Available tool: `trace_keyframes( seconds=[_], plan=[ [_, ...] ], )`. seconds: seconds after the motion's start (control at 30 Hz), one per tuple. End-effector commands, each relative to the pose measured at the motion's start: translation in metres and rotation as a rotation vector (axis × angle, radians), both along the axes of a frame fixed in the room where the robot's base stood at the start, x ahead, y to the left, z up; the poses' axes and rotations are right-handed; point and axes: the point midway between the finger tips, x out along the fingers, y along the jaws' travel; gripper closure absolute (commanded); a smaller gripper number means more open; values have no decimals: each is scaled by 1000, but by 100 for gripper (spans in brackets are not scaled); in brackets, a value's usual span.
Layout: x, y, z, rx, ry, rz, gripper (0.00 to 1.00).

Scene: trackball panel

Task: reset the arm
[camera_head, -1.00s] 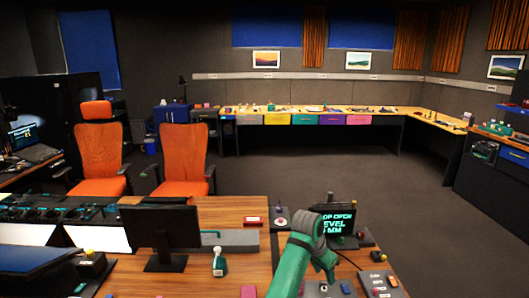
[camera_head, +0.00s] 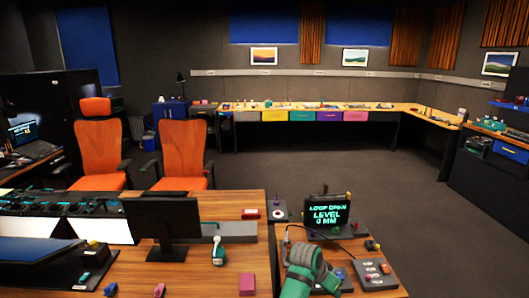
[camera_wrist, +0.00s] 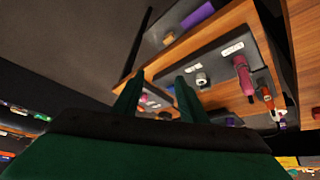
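My green and grey arm end (camera_head: 305,272) is at the front of the wooden desk in the head view, over a dark panel; its fingertips cannot be made out there. In the wrist view my gripper (camera_wrist: 157,92) shows two green fingers standing apart with nothing seen held between them. Beyond them, a dark panel with a white-collared knob (camera_wrist: 202,79) and a magenta handle (camera_wrist: 243,75) lies on wood. A small screen (camera_head: 329,217) behind the arm reads "LOOP OPEN LEVEL 0 MM".
A small panel with a pale round control (camera_head: 279,214) stands left of the screen. A button panel (camera_head: 374,275) lies right of my arm. A black monitor (camera_head: 162,222) and a white-and-green handled item (camera_head: 218,250) stand to the left. Open floor (camera_head: 310,170) lies beyond the desk.

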Motion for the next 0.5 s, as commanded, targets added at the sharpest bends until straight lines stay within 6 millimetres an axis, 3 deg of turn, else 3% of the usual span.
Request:
trace_keyframes(
  seconds=[0.3, 0.5],
  plan=[
    [-46, -27, -78, -169, -52, 127, 61],
    [-82, -27, -118, -267, -95, 241, 61]
  ],
)
